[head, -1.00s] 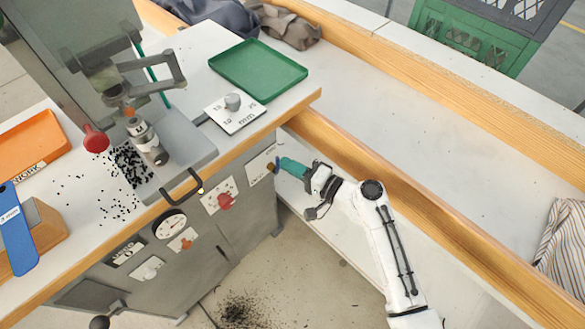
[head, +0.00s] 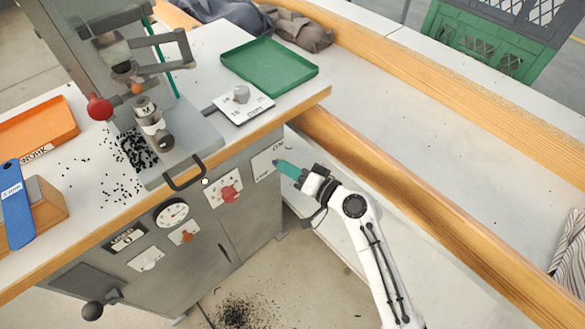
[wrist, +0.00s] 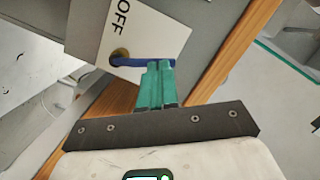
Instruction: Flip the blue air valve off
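The blue air valve lever (wrist: 134,62) shows in the wrist view. In the head view the plate (head: 266,161) is at the right end of the grey cabinet front, and the lever is mostly hidden by my fingertips. My gripper (head: 276,163) has its teal fingers together. In the wrist view my gripper's tips (wrist: 161,64) overlap the outer part of the lever; I cannot tell whether they press on it. A bit of blue shows beyond them.
The wooden bench edge (head: 210,168) runs above the plate. A wooden rail (head: 400,187) and pale surface lie behind my arm.

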